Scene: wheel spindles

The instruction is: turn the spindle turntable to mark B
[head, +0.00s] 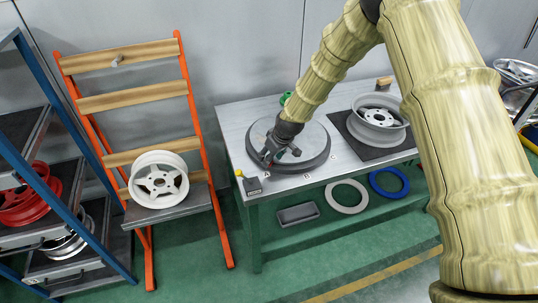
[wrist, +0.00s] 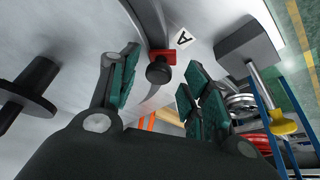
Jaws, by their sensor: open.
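The spindle turntable (head: 318,138) is a round grey disc with a dark rim on the workbench. Its rim (wrist: 150,18) curves through the top of the wrist view. A red tab (wrist: 161,56) with a black knob (wrist: 159,73) sits at the rim, beside the white label A (wrist: 182,38). Label A (head: 267,175), mark B (head: 307,177) and label C (head: 332,156) lie along the turntable's front. My gripper (wrist: 160,82) is open. Its fingers appear on either side of the knob; contact cannot be told. A black flanged spindle (wrist: 28,92) shows at left.
A grey box with a yellow-knobbed lever (head: 253,186) stands at the bench's front left corner. A wheel (head: 377,118) lies on a dark mat at right. A white wheel (head: 159,181) rests on the orange stand at left. A green object (head: 286,97) is behind the turntable.

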